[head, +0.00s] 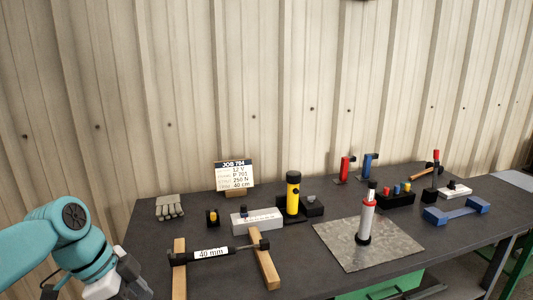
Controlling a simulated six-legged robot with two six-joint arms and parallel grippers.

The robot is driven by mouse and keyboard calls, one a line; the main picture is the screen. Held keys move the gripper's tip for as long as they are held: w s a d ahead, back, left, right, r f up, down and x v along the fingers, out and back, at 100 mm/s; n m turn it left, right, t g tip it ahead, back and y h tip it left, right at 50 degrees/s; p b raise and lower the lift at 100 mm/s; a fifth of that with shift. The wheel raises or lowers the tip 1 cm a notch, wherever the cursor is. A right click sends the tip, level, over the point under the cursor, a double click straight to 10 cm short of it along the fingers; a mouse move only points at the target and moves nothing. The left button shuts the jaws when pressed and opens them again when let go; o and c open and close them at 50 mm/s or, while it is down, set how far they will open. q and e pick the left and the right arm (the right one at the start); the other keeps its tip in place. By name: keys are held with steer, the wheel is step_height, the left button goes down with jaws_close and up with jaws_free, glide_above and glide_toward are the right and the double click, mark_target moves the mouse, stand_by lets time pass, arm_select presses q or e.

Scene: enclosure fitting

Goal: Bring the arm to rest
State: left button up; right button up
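My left arm comes in at the lower left, teal with a dark joint cap. Its gripper (128,278) is at the bottom edge, at the table's near left corner, left of the wooden bars. It is partly cut off by the frame, so I cannot tell whether it is open or shut. I see nothing clearly held in it. My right gripper is not in view.

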arm_select(q)
steer(key=s+d+f+n, duration=0.1)
steer(key=d+f+n, duration=0.25)
steer(key=f, duration=1.05)
steer(key=s+d+f+n, duration=0.1)
steer(key=d+f+n, duration=0.3)
steer(key=f, duration=1)
steer(key=s+d+f+n, duration=0.1)
steer(key=s+f+n, duration=0.3)
steer(key=s+f, duration=0.2)
steer(key=s+d+f+n+g, duration=0.1)
steer(key=s+f+n, duration=0.4)
steer(key=s, duration=0.5)
steer(key=shift+d+f, duration=0.8)
steer(key=shift+f, duration=0.05)
